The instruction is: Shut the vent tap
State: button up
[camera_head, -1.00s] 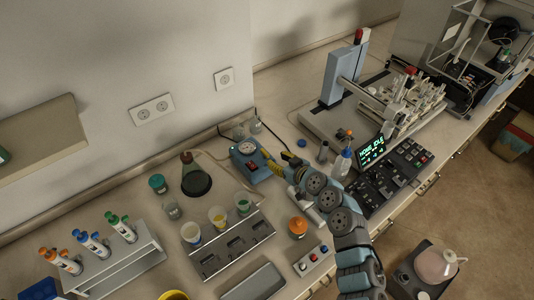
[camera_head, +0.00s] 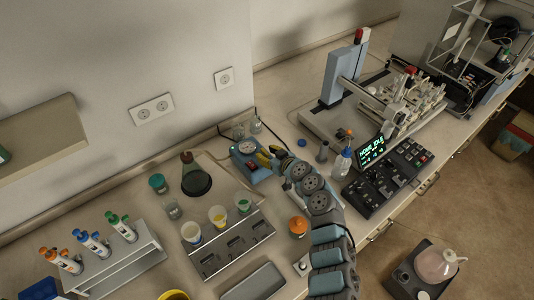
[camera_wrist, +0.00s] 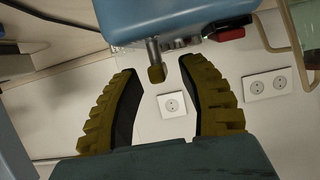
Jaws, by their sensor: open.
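The blue box with a round dial (camera_head: 245,149), a vacuum pump by its look, stands at the back of the bench, and a red switch shows on it. In the wrist view the blue body (camera_wrist: 185,18) fills the top. A short metal stem with a small brass-coloured knob (camera_wrist: 156,74), which looks like the vent tap, sticks out of it. My gripper (camera_head: 268,156) is open and empty at the box's right side. In the wrist view its yellow ribbed fingers stand left and right of the knob, apart from it. The knob is hidden in the head view.
A dark-liquid flask (camera_head: 196,180) and several cups stand left of the box. A wash bottle (camera_head: 341,164) and a lit display (camera_head: 371,151) are to the right of my arm. An orange-capped jar (camera_head: 298,227) stands close to my arm.

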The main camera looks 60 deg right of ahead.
jog(key=shift+c, duration=0.2)
grip_shut()
